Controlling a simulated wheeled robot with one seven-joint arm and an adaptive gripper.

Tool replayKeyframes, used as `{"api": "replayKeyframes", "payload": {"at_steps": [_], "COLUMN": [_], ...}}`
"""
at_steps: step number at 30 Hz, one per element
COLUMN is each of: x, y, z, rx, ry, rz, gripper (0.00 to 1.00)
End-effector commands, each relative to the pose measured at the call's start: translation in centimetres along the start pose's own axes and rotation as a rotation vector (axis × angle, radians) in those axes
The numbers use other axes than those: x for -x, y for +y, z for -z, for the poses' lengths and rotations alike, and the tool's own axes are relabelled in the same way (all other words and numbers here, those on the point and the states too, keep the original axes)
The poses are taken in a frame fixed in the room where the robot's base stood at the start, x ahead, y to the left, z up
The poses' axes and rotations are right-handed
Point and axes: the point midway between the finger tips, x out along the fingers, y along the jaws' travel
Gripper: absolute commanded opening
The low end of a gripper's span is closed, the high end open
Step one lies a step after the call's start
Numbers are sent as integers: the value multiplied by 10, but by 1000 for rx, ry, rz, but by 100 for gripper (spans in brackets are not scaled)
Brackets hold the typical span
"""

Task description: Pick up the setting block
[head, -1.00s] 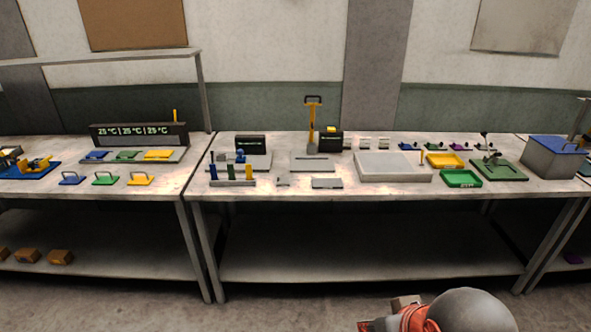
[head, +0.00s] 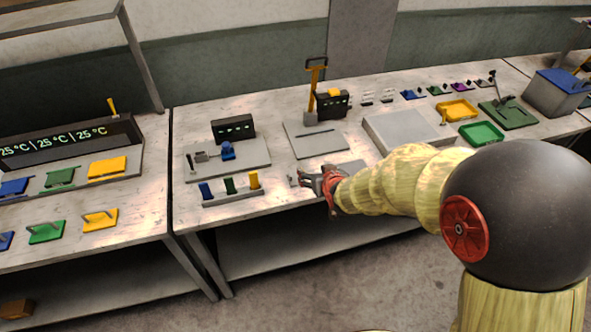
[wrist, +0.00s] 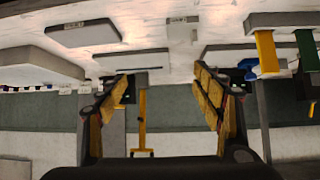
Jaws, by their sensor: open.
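The setting block appears to be the small light grey piece (head: 293,179) near the front edge of the middle table. In the wrist view, which is upside down, it shows as a small grey block (wrist: 182,28) with a dark mark, beyond my fingertips and slightly right of centre. My gripper (head: 308,178) is just right of it in the head view, low over the table's front. In the wrist view my gripper (wrist: 160,80) is open, with nothing between its yellow-padded fingers. Whether the fingers touch the table is unclear.
A flat grey plate (head: 346,168) lies close to the right of my gripper, partly hidden by my arm. A rack with blue, green and yellow pegs (head: 232,192) stands to the left. A grey base plate (head: 302,148) with a yellow-handled press (head: 312,95) lies behind.

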Motion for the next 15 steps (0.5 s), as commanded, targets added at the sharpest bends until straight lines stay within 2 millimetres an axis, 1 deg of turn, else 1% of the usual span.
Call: {"api": "replayKeyframes", "payload": {"at_steps": [1,3,5,9,15], "x": [-16,-34,-45,-58,-74], "y": [-10,-22,-29,-40,-44], "z": [-9,-18,-26,-39,-41], "rx": [11,21,27,36,38], "ry": [17,59,87,133,153], "rz": [14,29,40,55,60], "gripper": [67,67,67,67,67]}}
